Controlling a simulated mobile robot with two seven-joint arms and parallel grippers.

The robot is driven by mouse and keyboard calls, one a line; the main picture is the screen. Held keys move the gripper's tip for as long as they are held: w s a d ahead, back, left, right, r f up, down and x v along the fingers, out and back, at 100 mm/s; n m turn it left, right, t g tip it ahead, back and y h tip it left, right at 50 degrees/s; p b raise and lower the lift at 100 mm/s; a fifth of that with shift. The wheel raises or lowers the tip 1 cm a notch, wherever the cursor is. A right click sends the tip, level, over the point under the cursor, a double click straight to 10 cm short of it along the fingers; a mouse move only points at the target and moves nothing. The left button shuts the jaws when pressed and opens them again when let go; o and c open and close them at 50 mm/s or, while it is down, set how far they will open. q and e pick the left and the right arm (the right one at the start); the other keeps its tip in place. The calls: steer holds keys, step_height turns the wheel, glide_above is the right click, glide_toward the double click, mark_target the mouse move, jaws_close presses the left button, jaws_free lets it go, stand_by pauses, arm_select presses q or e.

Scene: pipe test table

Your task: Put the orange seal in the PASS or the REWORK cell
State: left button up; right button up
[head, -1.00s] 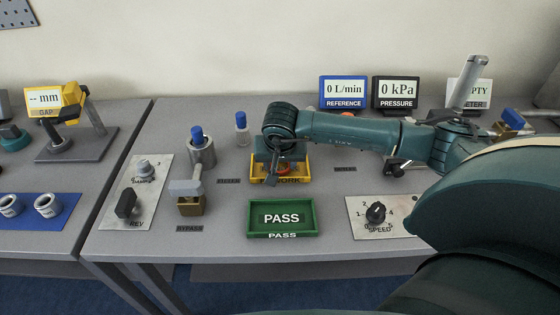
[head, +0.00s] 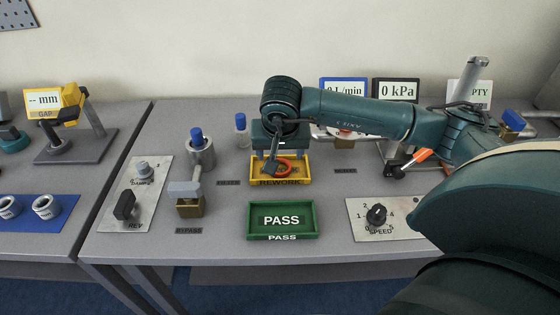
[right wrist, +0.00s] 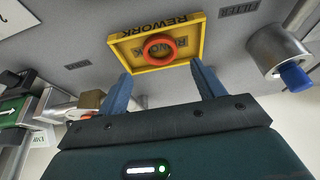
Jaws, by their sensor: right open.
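The orange seal (head: 291,166) is a ring lying in the yellow REWORK cell (head: 306,179). The right wrist view shows the seal (right wrist: 146,52) flat on the floor of the REWORK cell (right wrist: 119,48), near its middle. My right gripper (head: 272,165) is above the REWORK cell, open and empty. Its two blue fingers (right wrist: 160,72) stand wide apart, clear of the seal. In the head view the gripper covers part of the cell and of the seal. The green PASS cell (head: 282,220) lies in front of the REWORK cell and is empty. My left gripper is not in view.
A valve with a brass base (head: 190,207) and a steel cup with a blue-capped part (head: 201,153) stand left of the cells. A speed dial plate (head: 358,225) lies to the right. Displays stand at the back, partly behind my arm. Bare table surrounds the PASS cell.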

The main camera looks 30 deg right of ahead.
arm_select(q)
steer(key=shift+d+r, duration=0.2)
arm_select(e)
steer(key=v, duration=0.5)
steer(key=shift+r, duration=0.1)
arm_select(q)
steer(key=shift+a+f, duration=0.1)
arm_select(e)
steer(key=shift+s, duration=0.1)
